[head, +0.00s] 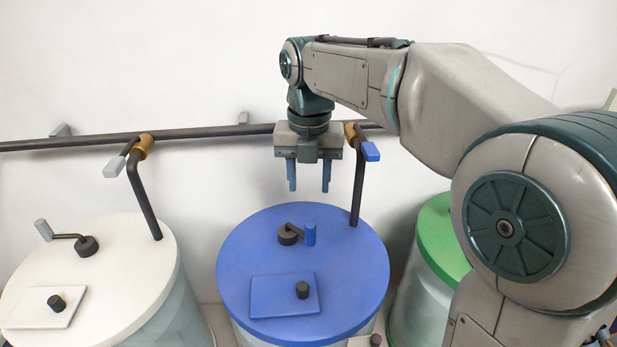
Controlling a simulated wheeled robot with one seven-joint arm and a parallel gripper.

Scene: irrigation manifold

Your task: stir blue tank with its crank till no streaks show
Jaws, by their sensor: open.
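The blue tank (345,270) stands in the middle of the head view, with a closed flat blue lid on top. Its crank (297,235) has a dark hub and arm and an upright blue handle, near the lid's back middle. A square blue hatch (270,295) with a dark knob (302,290) lies at the lid's front. My gripper (308,188) points down, open and empty, above the back of the lid. It is apart from the crank handle. The liquid inside is hidden by the lid, so I cannot tell whether streaks show.
A white-lidded tank (120,265) with its own crank stands left, and a green-lidded tank (440,235) stands right, partly behind my arm. A dark pipe (215,132) runs along the wall. A blue-levered valve (370,151) and downpipe (358,190) stand close right of my gripper.

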